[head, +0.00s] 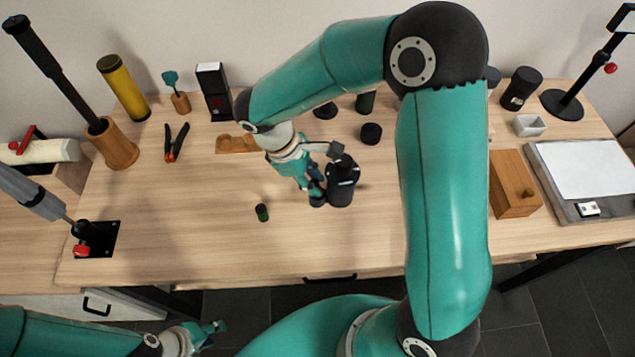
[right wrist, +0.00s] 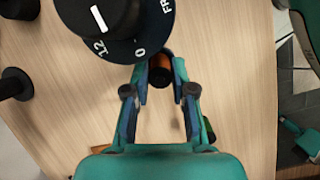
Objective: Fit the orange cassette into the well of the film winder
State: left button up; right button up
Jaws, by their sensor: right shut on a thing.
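The film winder (head: 343,180) is a black upright body on the table, and its dial with white numbers shows at the top of the right wrist view (right wrist: 118,28). My right gripper (head: 317,194) is beside it, on its left in the head view, pointing down. In the right wrist view the same gripper (right wrist: 160,80) is shut on the orange cassette (right wrist: 160,61), of which an orange sliver and a dark round end show. The fingers hide the cassette in the head view, and the well is not visible. My left gripper (head: 207,329) hangs low in front of the table; its jaw opening is unclear.
A small dark green canister (head: 262,212) stands left of the winder. A black round pot (head: 371,133) stands behind it. A wooden box (head: 513,184) and a light panel (head: 590,168) are at the right. Pliers (head: 176,142) lie back left. The table's front middle is clear.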

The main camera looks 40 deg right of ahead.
jog(key=shift+s+d+r+t+y+p, duration=0.2)
jog(key=shift+d+t+y, duration=0.1)
jog(key=shift+y, duration=0.15)
jog(key=shift+s+d+r+t+y+p, duration=0.15)
jog(key=shift+t+y, duration=0.15)
jog(key=shift+y, duration=0.15)
jog(key=shift+f+y, duration=0.25)
jog(key=shift+y, duration=0.15)
jog(key=f, duration=0.2)
jog(key=shift+w+a+f, duration=0.1)
jog(key=shift+w+f, duration=0.1)
jog(key=shift+f, duration=0.1)
jog(key=shift+s, duration=0.1)
